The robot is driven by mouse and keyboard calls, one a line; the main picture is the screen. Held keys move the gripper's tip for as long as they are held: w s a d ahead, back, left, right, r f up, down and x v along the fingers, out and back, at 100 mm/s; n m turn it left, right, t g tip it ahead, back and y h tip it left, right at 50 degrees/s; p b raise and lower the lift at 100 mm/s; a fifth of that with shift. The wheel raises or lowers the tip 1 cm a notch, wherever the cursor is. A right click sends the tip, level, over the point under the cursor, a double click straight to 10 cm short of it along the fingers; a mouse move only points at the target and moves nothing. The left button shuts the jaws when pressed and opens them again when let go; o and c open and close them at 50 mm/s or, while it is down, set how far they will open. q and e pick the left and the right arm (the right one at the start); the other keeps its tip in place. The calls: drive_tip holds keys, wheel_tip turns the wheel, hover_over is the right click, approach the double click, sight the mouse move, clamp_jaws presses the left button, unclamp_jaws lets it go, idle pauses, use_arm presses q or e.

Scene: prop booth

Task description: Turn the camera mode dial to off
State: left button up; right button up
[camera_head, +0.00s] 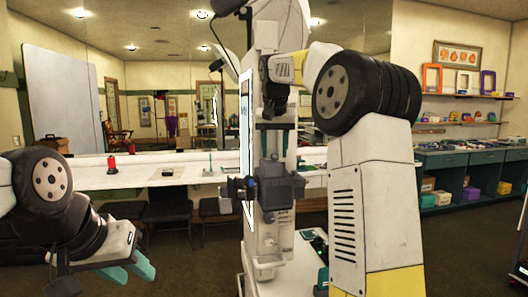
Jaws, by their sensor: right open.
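A black camera-like unit (275,185) is mounted partway up a white upright stand (268,125) near the middle, seen from its side. A small blue part shows on its left side; I cannot make out a mode dial or its setting. My left gripper (130,273) is low at the left, well away from the camera, with its two teal fingers apart and nothing between them. My right arm fills the space right of the stand and runs down out of the picture.
A long white counter (145,172) runs behind the stand, with a red spool-like item (111,164) on it and dark stools (172,205) below. Shelves and a teal cabinet (468,168) stand at the right. Open floor (185,262) lies between my left gripper and the stand.

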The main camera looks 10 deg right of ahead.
drive_tip(key=shift+w+f, duration=0.1)
drive_tip(key=shift+f, duration=0.2)
clamp_jaws()
